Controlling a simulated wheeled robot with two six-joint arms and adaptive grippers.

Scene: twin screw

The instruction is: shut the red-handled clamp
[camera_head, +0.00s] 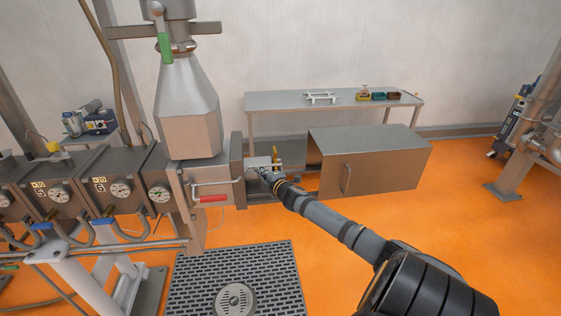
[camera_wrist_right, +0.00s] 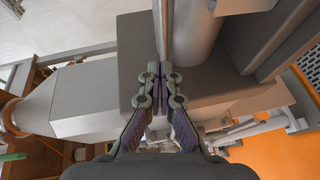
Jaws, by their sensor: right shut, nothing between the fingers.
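The clamp's red handle (camera_head: 212,198) lies roughly level on the front of the metal housing at the end of the extruder, below a bent metal bar. Whether the clamp is open or shut I cannot tell. My right gripper (camera_head: 262,172) is at the right side of this housing, a short way right of the red handle. In the right wrist view my right gripper (camera_wrist_right: 161,70) has its fingers together, with nothing between them, in front of grey metal parts. The red handle does not show there. My left gripper is not in view.
A hopper (camera_head: 188,105) stands above the housing. Barrel sections with gauges (camera_head: 120,190) run left. A metal cover box (camera_head: 372,158) with a handle stands at the right, before a bench (camera_head: 280,101). A floor grate (camera_head: 205,268) lies below; orange floor is free at right.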

